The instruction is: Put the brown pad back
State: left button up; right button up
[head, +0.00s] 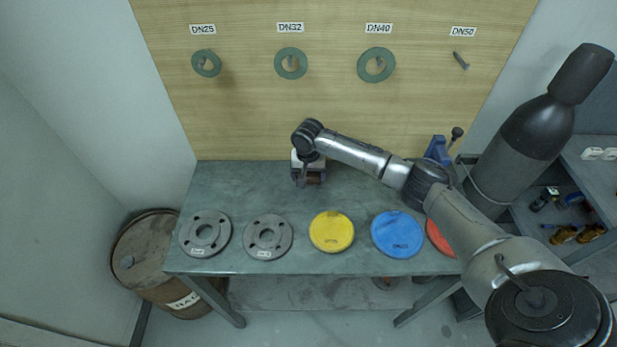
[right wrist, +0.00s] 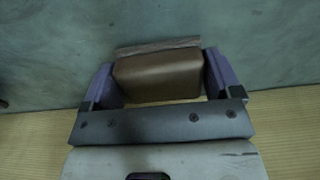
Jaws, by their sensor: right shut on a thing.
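The brown pad (right wrist: 158,76) is a block with rounded edges and a thin wood-like strip along its far side, in the middle of the right wrist view. My right gripper (right wrist: 160,82) is shut on it, with one purple finger at each side. In the head view my right gripper (head: 309,180) is low over the back middle of the green workbench (head: 250,185), near the wooden board. Whether the pad touches the bench top I cannot tell. My left gripper is not in view.
Two grey flanges (head: 205,234) (head: 268,237), a yellow disc (head: 331,232), a blue disc (head: 397,234) and a partly hidden red disc (head: 440,236) lie along the bench front. A blue vise-like tool (head: 438,150) stands back right. The back left is clear.

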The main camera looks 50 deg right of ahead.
jog(key=shift+f, duration=0.55)
jog(key=o, duration=0.7)
jog(key=shift+f, duration=0.1)
jog(key=shift+c, duration=0.2)
notch_tip(320, 180, up, 12)
jog(key=p, duration=0.1)
jog(key=shift+p, duration=0.3)
